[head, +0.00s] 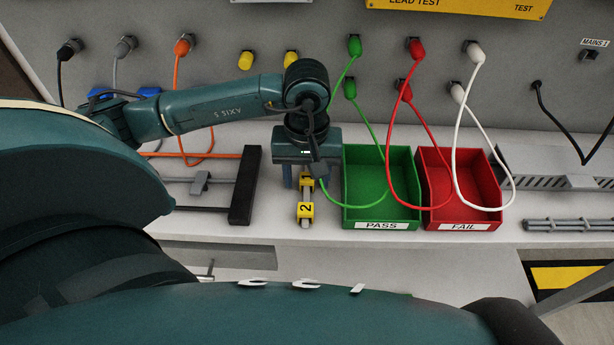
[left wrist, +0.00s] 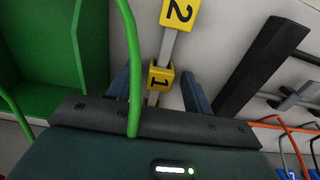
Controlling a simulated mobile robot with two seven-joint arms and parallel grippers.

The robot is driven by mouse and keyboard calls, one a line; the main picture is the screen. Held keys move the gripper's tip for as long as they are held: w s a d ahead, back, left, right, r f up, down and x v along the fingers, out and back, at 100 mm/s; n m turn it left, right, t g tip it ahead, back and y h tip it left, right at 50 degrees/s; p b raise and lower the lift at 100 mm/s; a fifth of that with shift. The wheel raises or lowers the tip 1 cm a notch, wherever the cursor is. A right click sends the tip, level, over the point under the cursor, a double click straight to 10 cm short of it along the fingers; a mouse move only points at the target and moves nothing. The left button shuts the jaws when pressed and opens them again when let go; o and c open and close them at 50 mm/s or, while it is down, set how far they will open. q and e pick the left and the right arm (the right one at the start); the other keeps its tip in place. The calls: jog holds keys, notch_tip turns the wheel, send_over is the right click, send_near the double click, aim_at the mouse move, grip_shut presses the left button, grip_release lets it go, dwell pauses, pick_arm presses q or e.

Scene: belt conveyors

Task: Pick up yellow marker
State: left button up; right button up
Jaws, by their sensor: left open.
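Two yellow blocks sit on a thin grey bar on the white bench. The block marked 2 (head: 305,210) is nearer the bench's front edge and shows at the top of the left wrist view (left wrist: 180,13). The block marked 1 (left wrist: 161,77) is partly hidden under my gripper in the head view. My left gripper (head: 304,180) points down over the bar. In the left wrist view its blue fingers (left wrist: 157,90) are apart, with block 1 and the bar between them and gaps on both sides. My right gripper is not in view.
A green PASS bin (head: 349,216) stands just right of my gripper, with a red FAIL bin (head: 490,220) beyond it. A green cable (left wrist: 133,70) hangs close across my gripper. A black-ended fixture (head: 244,190) lies to the left. Cables plug into the grey panel behind.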

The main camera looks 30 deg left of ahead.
pick_arm(q)
jog(key=shift+c, duration=0.3)
jog(key=c, duration=1)
